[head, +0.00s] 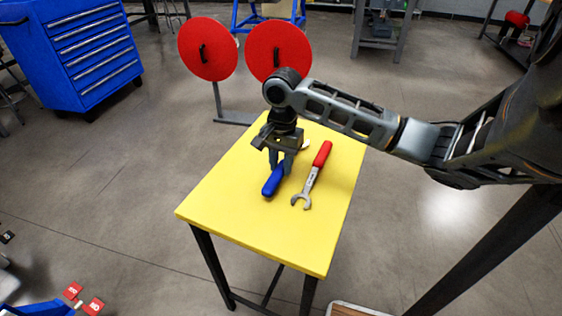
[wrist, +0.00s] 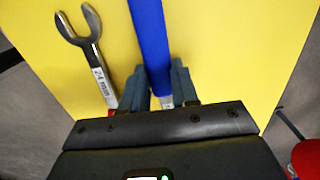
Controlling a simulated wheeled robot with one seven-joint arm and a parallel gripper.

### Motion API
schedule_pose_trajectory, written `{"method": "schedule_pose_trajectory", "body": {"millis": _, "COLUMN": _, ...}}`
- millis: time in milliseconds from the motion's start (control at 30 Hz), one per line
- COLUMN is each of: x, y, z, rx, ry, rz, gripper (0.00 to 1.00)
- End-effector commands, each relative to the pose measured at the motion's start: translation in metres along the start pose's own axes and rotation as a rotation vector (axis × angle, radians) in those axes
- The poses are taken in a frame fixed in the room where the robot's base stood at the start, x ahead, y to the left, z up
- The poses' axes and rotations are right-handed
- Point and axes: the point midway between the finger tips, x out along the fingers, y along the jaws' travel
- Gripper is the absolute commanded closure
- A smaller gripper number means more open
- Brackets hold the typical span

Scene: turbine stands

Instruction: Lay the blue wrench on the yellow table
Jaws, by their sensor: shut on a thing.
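The blue wrench (head: 270,187) is at the middle of the yellow table (head: 250,231), its blue handle pointing to the front left. My gripper (head: 281,163) points down over the table and is shut on the wrench. In the wrist view the blue handle (wrist: 149,40) runs up from between the two fingers of my gripper (wrist: 161,88). The wrench is at or just above the table top; I cannot tell whether it touches. Its metal end is mostly hidden by my gripper in the head view.
A red-handled wrench (head: 310,184) lies on the table just right of the blue one; its open jaw (wrist: 82,24) shows in the wrist view. The table's front part is clear. Two red discs on stands (head: 208,49) are behind the table, and a blue drawer cabinet (head: 80,50) stands back left.

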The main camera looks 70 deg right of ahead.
Motion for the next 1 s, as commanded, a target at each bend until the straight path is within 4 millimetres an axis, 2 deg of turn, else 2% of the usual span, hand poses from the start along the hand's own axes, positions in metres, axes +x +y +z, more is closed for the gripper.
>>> {"method": "schedule_pose_trajectory", "body": {"millis": 567, "x": 0.0066, "y": 0.0000, "z": -0.0003, "rx": 0.000, "ry": -0.001, "rz": 0.000, "gripper": 1.00}}
{"method": "schedule_pose_trajectory", "body": {"millis": 600, "x": 0.0064, "y": 0.0000, "z": -0.0005, "rx": 0.000, "ry": 0.000, "rz": 0.000, "gripper": 0.69}}
{"method": "schedule_pose_trajectory", "body": {"millis": 900, "x": 0.0064, "y": 0.0000, "z": -0.0004, "rx": 0.000, "ry": 0.000, "rz": 0.000, "gripper": 0.41}}
{"method": "schedule_pose_trajectory", "body": {"millis": 1000, "x": 0.0065, "y": 0.0000, "z": -0.0003, "rx": 0.000, "ry": 0.000, "rz": 0.000, "gripper": 0.41}}
